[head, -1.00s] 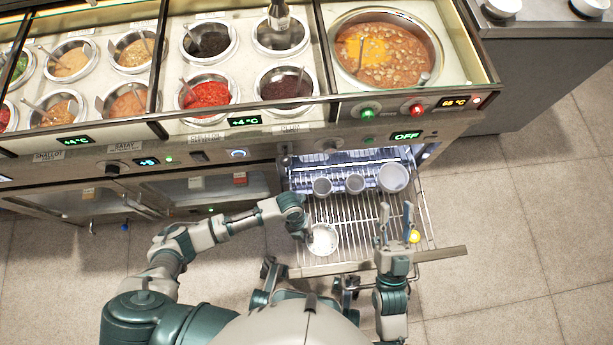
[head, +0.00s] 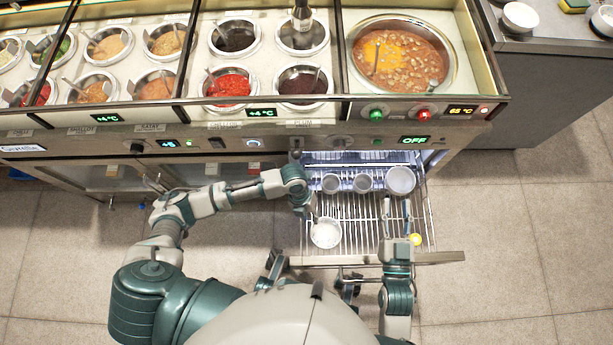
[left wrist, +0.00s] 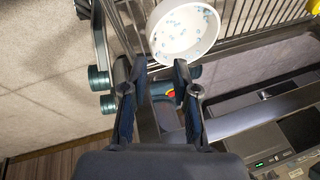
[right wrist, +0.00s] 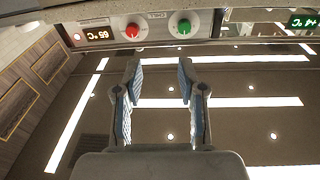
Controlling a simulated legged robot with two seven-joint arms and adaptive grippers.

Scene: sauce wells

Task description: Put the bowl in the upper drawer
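A white bowl (head: 325,232) with small blue marks inside sits on the pulled-out wire rack (head: 345,205), near its front left. It also shows in the left wrist view (left wrist: 186,30), just beyond the fingertips. My left gripper (head: 308,211) is at the bowl's left far side. In its wrist view (left wrist: 160,68) the fingers are apart; whether they touch the rim I cannot tell. My right gripper (head: 396,203) is open and empty over the rack's right part, also seen in its wrist view (right wrist: 158,65). Which drawer level the rack belongs to is unclear.
Two small cups (head: 331,183) (head: 363,182) and a larger bowl (head: 400,180) stand at the rack's back, by the lit opening. A yellow round item (head: 416,239) is at the right. The counter with sauce wells (head: 230,85) overhangs behind. The floor at the right is clear.

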